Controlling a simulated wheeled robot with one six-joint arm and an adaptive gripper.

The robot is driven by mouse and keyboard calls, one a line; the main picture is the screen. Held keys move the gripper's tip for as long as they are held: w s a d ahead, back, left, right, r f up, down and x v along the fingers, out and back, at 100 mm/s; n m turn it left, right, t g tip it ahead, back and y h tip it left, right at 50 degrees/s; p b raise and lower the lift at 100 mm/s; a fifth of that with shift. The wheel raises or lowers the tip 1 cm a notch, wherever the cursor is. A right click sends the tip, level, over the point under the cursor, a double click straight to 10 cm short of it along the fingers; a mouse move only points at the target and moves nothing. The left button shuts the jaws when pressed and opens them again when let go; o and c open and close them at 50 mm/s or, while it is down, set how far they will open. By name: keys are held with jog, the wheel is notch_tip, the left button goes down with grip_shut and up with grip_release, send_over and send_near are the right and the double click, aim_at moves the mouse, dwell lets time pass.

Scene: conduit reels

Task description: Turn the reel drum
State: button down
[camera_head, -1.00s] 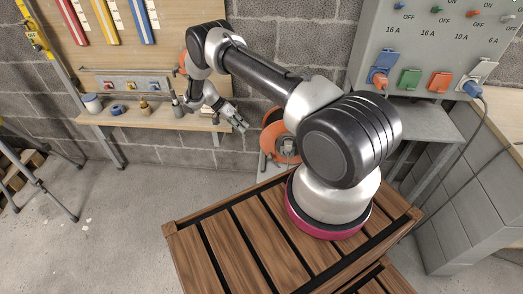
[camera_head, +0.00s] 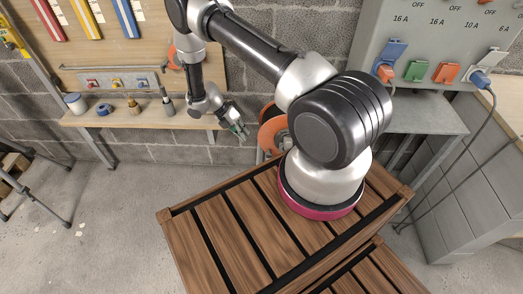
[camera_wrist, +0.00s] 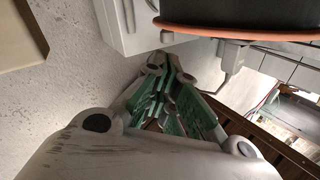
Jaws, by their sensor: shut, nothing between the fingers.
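The reel drum (camera_head: 271,131) is an orange-flanged reel with a dark core, standing by the block wall behind the slatted wooden deck. My arm partly hides it in the head view. In the wrist view its orange rim (camera_wrist: 240,33) and black drum (camera_wrist: 245,12) fill the top right, above and beyond my fingers. A thin bent grey metal piece (camera_wrist: 232,68) hangs below the rim. My gripper (camera_head: 243,134) is just left of the reel in the head view. In the wrist view my gripper (camera_wrist: 172,60) has its green-padded fingers together and empty, apart from the rim.
A wooden wall shelf (camera_head: 140,121) with small jars and bottles is left of the gripper. A grey socket panel (camera_head: 440,45) with plugged cables stands above a metal bench (camera_head: 415,115) at the right. The floor at left is mostly clear.

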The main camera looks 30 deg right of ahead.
jog(key=s+d+f+n, duration=0.1)
jog(key=s+d+f, duration=0.1)
jog(key=f, duration=0.3)
jog(key=s+d+f+n, duration=0.2)
jog(key=s+d+f, duration=0.1)
jog(key=f, duration=0.3)
jog(key=shift+d, duration=0.8)
jog(key=shift+s, duration=0.1)
jog(key=shift+f, duration=0.15)
jog(key=shift+d+f, duration=0.1)
jog(key=shift+f, duration=0.15)
jog(key=shift+s+f+h, duration=0.1)
jog(key=shift+h, duration=0.2)
